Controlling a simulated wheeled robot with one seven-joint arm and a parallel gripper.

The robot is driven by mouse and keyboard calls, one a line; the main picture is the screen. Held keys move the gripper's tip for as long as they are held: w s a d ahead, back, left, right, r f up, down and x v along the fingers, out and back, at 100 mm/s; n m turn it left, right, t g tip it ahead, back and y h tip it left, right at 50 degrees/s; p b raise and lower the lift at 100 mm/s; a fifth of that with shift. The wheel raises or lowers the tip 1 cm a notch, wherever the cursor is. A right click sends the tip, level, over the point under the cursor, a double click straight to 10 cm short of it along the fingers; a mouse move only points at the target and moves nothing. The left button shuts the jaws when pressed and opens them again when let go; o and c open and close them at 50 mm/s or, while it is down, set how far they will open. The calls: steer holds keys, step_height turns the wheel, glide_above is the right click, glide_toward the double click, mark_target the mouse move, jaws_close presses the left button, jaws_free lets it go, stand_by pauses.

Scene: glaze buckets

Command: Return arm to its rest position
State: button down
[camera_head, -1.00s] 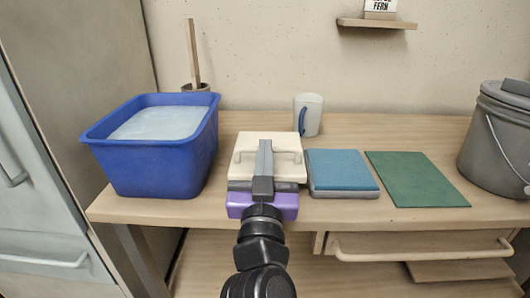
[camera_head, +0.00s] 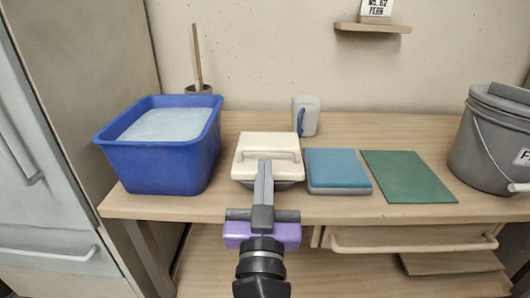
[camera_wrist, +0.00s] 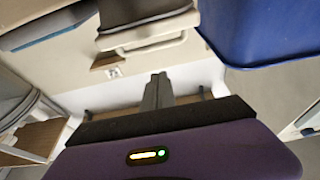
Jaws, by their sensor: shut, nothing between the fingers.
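My gripper (camera_head: 265,166), with grey fingers and a purple body, is in front of the table's near edge at the middle of the head view. Its fingers are shut and empty, pointing away from me toward a cream box with a handle on top (camera_head: 252,145). In the head view the fingertips overlap the box's front; whether they touch it is unclear. The wrist view shows the closed fingers (camera_wrist: 158,92) apart from the box's handle, with the scene upside down. My arm runs down to the bottom edge of the head view.
A blue tub (camera_head: 160,165) of pale liquid stands left on the table (camera_head: 225,205). A blue-topped pad (camera_head: 337,168), a green mat (camera_head: 408,177) and a grey lidded bucket (camera_head: 490,150) are to the right. A mug (camera_head: 308,117) stands behind. A drawer handle (camera_head: 412,247) sticks out below.

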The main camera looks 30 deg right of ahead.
steer(key=shift+f+v, duration=0.25)
steer(key=shift+v, duration=1.05)
steer(key=w+a+f+n+t+y, duration=0.1)
steer(key=a+f+n+t+y, duration=0.1)
steer(key=a+n+y, duration=0.45)
steer(key=s+a+f+n+y, duration=0.2)
steer(key=s+f+n+y, duration=0.2)
steer(key=s+f+y, duration=0.3)
steer(key=s+d+f+m+g+h, duration=0.1)
steer(key=s+d+f+g, duration=0.2)
steer(key=s, duration=0.6)
steer(key=s+d+f+m+g+h, duration=0.1)
steer(key=s+d+f+m, duration=0.15)
steer(key=s+f, duration=0.4)
steer(key=s+d+f+m+g+h, duration=0.15)
steer(key=s+d, duration=0.25)
steer(key=s, duration=0.7)
step_height(320, 180, up, 34)
steer(key=p, duration=3.5)
steer(key=shift+w+n+y, duration=0.3)
steer(key=shift+w+n, duration=0.05)
steer(key=shift+w, duration=0.1)
steer(key=shift+a+r, duration=0.1)
steer(key=shift+a, duration=0.1)
